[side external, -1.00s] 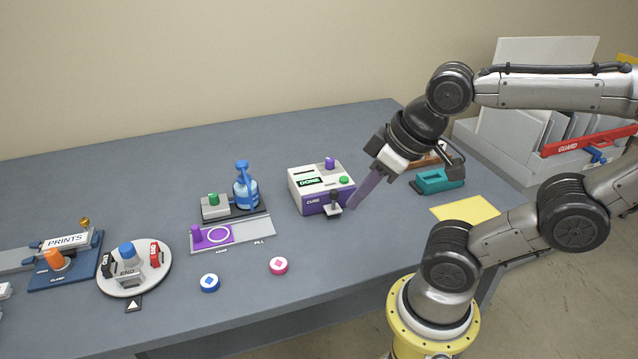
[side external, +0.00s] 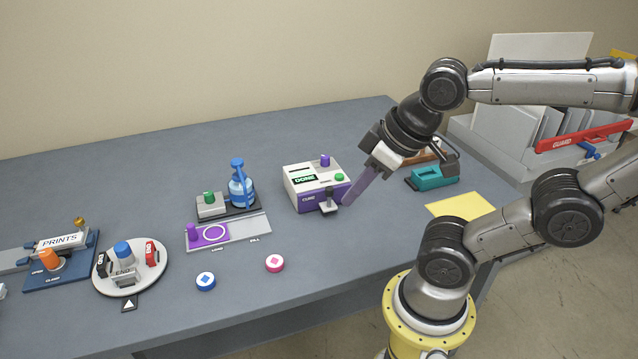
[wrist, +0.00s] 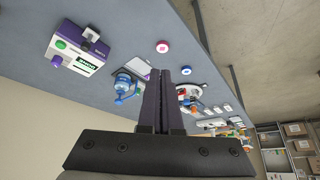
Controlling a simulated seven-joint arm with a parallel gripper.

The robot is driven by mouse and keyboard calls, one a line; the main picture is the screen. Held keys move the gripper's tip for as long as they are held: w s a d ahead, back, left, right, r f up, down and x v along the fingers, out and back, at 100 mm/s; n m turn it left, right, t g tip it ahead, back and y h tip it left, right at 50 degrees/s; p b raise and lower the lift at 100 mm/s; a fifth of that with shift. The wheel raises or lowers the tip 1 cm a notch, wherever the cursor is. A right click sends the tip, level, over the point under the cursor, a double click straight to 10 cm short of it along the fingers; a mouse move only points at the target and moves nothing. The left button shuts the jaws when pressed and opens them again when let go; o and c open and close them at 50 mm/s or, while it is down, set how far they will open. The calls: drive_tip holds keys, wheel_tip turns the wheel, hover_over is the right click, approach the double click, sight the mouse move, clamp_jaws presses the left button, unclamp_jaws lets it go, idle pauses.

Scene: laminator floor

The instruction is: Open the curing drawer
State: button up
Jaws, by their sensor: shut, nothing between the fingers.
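The curing unit (side external: 305,176) is a white box with a purple front, a green "DONE" display, a green button and a purple knob on top. Its purple drawer front (side external: 308,200) carries a dark handle (side external: 328,203) that sticks out toward the table's front. The drawer looks shut against the box. The unit also shows in the wrist view (wrist: 66,55), at the upper left. My gripper (side external: 347,203) has long purple fingers, shut and empty, pointing down just right of the handle. I cannot tell whether they touch it. In the wrist view the fingers (wrist: 157,70) lie together, apart from the unit.
A teal tool (side external: 435,178) and a yellow sheet (side external: 459,205) lie to the right. A pink puck (side external: 275,263) and a blue puck (side external: 206,281) lie in front. The table before the handle is clear.

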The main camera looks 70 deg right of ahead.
drive_tip(key=o, duration=0.5)
drive_tip(key=shift+m, duration=0.3)
drive_tip(key=shift+c, duration=0.2)
drive_tip(key=shift+o, duration=1.3)
drive_tip(key=shift+r+m, duration=0.15)
drive_tip(key=shift+m, duration=0.35)
drive_tip(key=shift+o, duration=0.7)
drive_tip(key=w+r+m, duration=0.1)
drive_tip(key=m, duration=0.1)
drive_tip(key=w+d+r+m, duration=0.1)
drive_tip(key=m, duration=0.1)
drive_tip(key=w+d+r+m+g, duration=0.1)
drive_tip(key=w+m, duration=0.1)
drive_tip(key=shift+r, duration=0.4)
drive_tip(key=m+g, duration=0.5)
drive_tip(key=m, duration=0.5)
hover_over(329, 188)
wheel_tip(329, 188, down, 6)
wheel_tip(329, 188, down, 14)
drive_tip(key=shift+r, duration=0.25)
drive_tip(key=shift+c, duration=0.3)
clamp_jaws()
